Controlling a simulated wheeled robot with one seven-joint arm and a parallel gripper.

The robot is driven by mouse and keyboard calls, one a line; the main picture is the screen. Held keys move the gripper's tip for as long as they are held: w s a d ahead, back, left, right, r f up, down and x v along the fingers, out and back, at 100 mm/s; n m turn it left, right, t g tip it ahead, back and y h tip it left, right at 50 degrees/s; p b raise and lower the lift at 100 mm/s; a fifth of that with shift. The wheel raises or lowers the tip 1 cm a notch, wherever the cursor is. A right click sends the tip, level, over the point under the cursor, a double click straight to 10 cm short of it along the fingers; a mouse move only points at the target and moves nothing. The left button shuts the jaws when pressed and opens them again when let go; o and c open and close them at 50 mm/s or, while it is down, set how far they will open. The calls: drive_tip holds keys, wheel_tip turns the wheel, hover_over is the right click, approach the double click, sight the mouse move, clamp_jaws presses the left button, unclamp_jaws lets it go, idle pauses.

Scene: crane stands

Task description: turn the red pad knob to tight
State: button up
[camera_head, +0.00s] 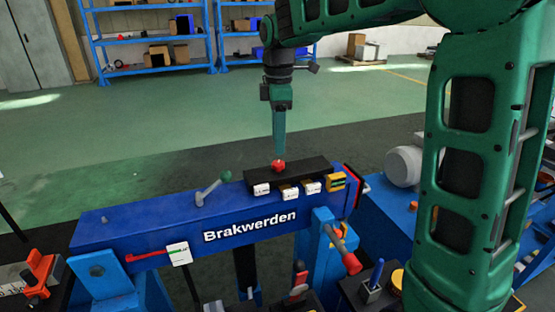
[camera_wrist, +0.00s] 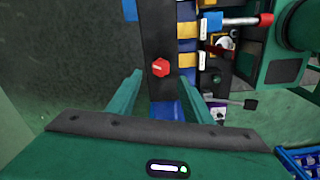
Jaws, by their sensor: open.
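The red pad knob (camera_head: 278,166) sits on top of a black block on the blue beam marked "Brakwerden". In the wrist view the red knob (camera_wrist: 160,68) shows a pale line across its top. My gripper (camera_head: 279,155) points down just above the knob in the head view, and its fingertips overlap the knob there. In the wrist view my gripper (camera_wrist: 161,76) is open, with one green finger to each side and the knob between and slightly ahead of the tips. No contact shows. Any tight mark is too small to read.
The black block (camera_head: 300,173) carries white and yellow tags along its front. A lever with a green ball (camera_head: 212,187) rises from the beam to the left. A red-handled lever (camera_head: 343,250) hangs in front. Blue shelves (camera_head: 150,40) stand far back, with open floor before them.

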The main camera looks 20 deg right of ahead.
sight(279, 163)
wheel_tip(279, 163, down, 7)
idle(0.3)
drive_tip(key=shift+c, duration=0.3)
drive_tip(key=c, duration=1)
drive_tip(key=shift+d, duration=0.2)
drive_tip(key=shift+a, duration=0.15)
